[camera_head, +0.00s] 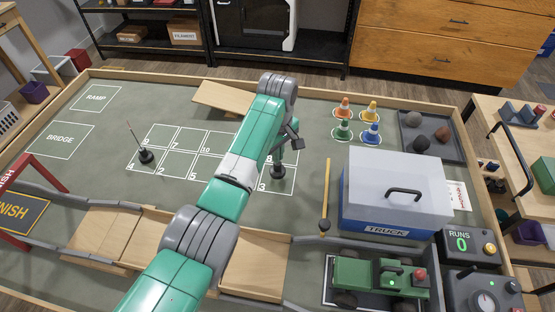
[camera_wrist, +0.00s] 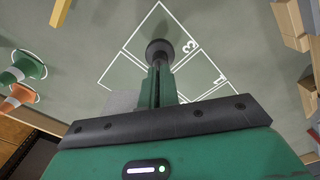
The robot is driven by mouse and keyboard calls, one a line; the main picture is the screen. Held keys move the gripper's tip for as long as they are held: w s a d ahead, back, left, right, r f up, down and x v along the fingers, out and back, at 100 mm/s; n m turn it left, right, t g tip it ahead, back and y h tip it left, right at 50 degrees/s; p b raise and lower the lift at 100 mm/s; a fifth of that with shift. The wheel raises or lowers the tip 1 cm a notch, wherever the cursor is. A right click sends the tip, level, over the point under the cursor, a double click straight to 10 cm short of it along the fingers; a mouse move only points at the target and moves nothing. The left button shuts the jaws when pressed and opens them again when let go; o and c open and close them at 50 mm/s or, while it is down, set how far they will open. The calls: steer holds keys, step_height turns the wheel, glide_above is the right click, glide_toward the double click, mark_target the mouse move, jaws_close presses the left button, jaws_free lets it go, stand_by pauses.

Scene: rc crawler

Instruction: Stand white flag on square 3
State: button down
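My gripper (camera_wrist: 158,82) points down over square 3 (camera_head: 263,187); in the wrist view its fingers are nearly together. The dark round base of a flag (camera_wrist: 160,52) shows just beyond the fingertips, and in the head view (camera_head: 277,171) it is over square 3. A pale grey patch (camera_wrist: 120,103) beside the fingers looks like the white flag's cloth; the pole is mostly hidden by the fingers. The base appears inside the square's lines, but I cannot tell whether it touches the mat.
Several cones (camera_head: 342,130) stand behind. Wooden ramps (camera_head: 250,262) lie in front. Squares 5 and 7 look clear.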

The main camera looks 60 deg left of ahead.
steer(key=shift+f, duration=1.3)
steer(key=shift+f, duration=0.1)
steer(key=c, duration=1.7)
jaws_free()
steer(key=shift+o, duration=0.3)
step_height(320, 180, up, 12)
steer(key=shift+r+p, duration=0.1)
steer(key=shift+p, duration=0.3)
